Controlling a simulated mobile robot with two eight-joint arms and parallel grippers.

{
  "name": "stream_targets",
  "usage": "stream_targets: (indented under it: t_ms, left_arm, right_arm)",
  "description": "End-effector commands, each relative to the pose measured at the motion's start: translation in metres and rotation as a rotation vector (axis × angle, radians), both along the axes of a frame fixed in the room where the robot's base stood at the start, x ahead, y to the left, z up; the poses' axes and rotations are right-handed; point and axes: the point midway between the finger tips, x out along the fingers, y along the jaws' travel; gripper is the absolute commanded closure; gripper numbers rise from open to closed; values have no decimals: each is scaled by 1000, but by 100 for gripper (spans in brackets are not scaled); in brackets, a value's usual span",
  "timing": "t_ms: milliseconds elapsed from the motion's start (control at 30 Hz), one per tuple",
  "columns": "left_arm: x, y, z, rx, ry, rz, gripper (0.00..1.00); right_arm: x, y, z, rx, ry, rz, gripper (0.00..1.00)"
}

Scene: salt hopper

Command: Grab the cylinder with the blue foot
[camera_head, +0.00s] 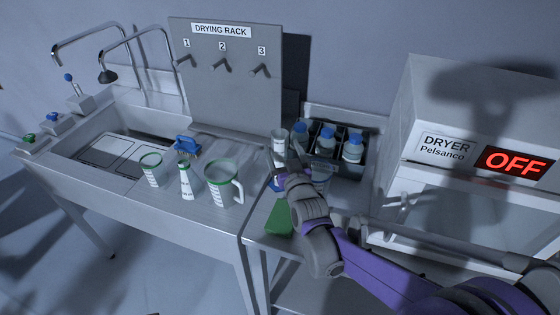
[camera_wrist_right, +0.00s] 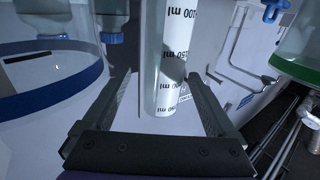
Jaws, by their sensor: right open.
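A tall white graduated cylinder (camera_head: 279,141) stands at the front left of the bottle crate in the head view. A patch of blue (camera_head: 275,184) shows low beneath it, partly covered by my gripper. My right gripper (camera_head: 284,165) is at the cylinder, in front of its lower part. In the right wrist view the cylinder (camera_wrist_right: 172,60), with black ml marks, lies between the two spread fingers of my right gripper (camera_wrist_right: 163,92). Clear gaps show on both sides. Its foot is not visible there. My left gripper is not in view.
A crate (camera_head: 347,163) of blue-capped bottles stands behind. A blue-rimmed vessel (camera_wrist_right: 60,75) and a green-rimmed vessel (camera_wrist_right: 300,45) flank the gripper. A green object (camera_head: 279,216) lies in front. A green-rimmed jug (camera_head: 222,182) stands left, the dryer (camera_head: 480,130) right.

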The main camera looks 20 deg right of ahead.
Motion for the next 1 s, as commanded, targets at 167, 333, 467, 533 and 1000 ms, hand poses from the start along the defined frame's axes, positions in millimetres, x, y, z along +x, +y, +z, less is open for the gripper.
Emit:
stream_targets:
  t_ms: [167,333,467,533,1000]
  left_arm:
    - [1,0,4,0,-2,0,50]
    - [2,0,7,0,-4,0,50]
    - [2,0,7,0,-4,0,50]
    - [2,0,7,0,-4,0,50]
    - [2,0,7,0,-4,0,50]
  right_arm:
    - [25,4,-4,1,0,1,8]
    - [45,4,-4,-1,0,0,8]
    - [49,4,-4,0,1,0,8]
    - [49,4,-5,0,1,0,8]
    - [48,4,-5,0,1,0,76]
